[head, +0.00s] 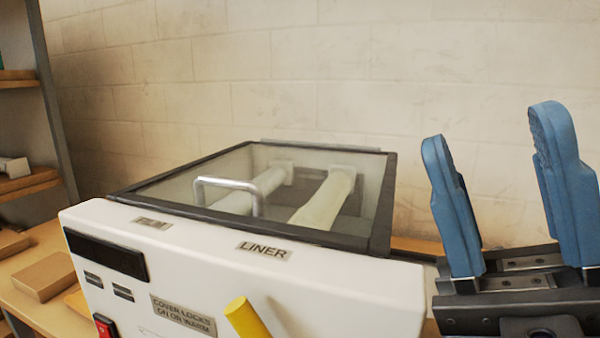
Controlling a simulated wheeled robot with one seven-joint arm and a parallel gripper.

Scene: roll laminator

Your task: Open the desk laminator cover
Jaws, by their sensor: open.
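The laminator (245,270) is a white machine with a sloped front panel. Its cover (378,222) is a dark-framed clear lid, lying shut over the top. A silver bar handle (228,183) stands near the cover's front edge. Two pale rollers (325,200) show through the clear pane. My gripper (502,190) is at the right, with two blue padded fingers pointing up and set wide apart. It is open and empty, to the right of the laminator and clear of the handle.
The panel has a red switch (104,326), a yellow lever or knob (246,318) and a label reading "COVER LOCKS ON OR WARM" (183,315). A shelf rack (52,120) stands at the left. A cardboard-coloured box (42,277) lies beside the machine. A block wall is behind.

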